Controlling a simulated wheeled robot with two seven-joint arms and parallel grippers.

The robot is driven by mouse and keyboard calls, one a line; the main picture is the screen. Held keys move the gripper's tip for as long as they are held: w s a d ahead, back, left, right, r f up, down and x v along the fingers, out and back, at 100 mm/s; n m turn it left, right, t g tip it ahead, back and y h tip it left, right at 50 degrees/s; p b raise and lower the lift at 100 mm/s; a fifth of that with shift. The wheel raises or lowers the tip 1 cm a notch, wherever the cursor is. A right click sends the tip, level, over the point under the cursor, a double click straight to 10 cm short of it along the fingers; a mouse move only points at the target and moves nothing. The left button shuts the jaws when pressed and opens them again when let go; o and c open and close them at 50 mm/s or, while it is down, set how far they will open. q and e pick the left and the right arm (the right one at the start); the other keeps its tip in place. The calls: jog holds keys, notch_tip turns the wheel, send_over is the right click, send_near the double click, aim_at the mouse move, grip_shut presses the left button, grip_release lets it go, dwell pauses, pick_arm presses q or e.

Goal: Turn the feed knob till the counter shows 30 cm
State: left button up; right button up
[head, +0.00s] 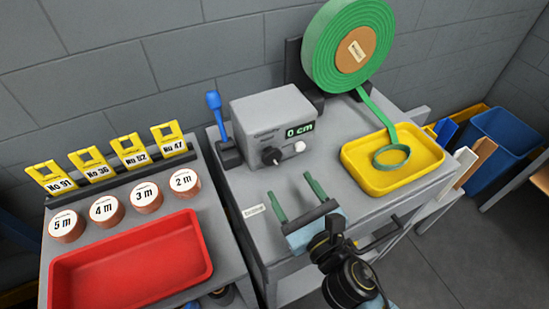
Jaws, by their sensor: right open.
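The grey feeder box (273,124) stands on the right-hand grey cart. Its counter (299,130) reads 0 cm in green digits. The black feed knob (271,156) is on the box's front face, left of a white button (300,147). Green strap runs from a large reel (349,45) down into a yellow tray (391,177), where its end lies in a loop. My right gripper (295,189) is open and empty, in front of the box and apart from the knob. Its two green fingers point toward the box. My left gripper is not in view.
A blue-handled lever (217,115) stands just left of the box. The left cart holds a red tray (130,262), several round labelled rolls (104,210) and yellow tags (90,163) in a rack. A blue bin (498,140) stands at the right.

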aim_at(273, 159)
jog(key=x, duration=0.9)
jog(key=shift+c, duration=0.3)
jog(key=c, duration=0.9)
